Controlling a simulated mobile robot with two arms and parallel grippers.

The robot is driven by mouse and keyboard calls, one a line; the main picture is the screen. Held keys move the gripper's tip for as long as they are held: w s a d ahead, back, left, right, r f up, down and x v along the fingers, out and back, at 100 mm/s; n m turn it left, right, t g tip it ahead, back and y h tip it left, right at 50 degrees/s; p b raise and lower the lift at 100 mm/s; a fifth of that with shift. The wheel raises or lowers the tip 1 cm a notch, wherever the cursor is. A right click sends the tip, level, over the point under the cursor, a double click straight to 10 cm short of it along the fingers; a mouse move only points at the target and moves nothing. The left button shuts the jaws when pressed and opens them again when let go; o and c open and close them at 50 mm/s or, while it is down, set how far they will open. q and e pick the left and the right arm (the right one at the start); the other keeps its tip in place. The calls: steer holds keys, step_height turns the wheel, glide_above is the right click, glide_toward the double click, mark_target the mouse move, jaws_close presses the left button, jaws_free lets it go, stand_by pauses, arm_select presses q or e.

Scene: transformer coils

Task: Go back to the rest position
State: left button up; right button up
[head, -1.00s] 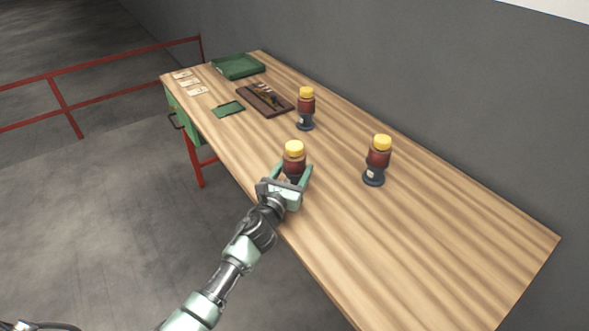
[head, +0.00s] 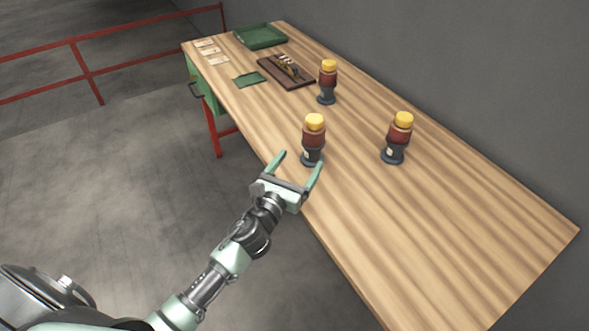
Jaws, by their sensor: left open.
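Three coils with yellow tops, dark red bodies and dark bases stand upright on the wooden table. The near coil (head: 313,138) is close to the table's front edge. The right coil (head: 398,137) stands to its right, and the far coil (head: 327,82) stands farther back. My left gripper (head: 298,165) is open and empty at the front edge, just in front of the near coil, with its fingers apart and pointing toward it. My right gripper is not in view.
The wooden table (head: 450,220) is bare on its right part. At its far end are a green tray (head: 261,36), a dark tool tray (head: 286,71), a small green plate (head: 249,79) and several paper cards (head: 210,52). A grey wall (head: 480,80) stands behind; a red railing (head: 83,70) is at left.

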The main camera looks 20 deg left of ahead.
arm_select(q)
steer(key=shift+s+a, duration=0.15)
steer(key=shift+s, duration=1.05)
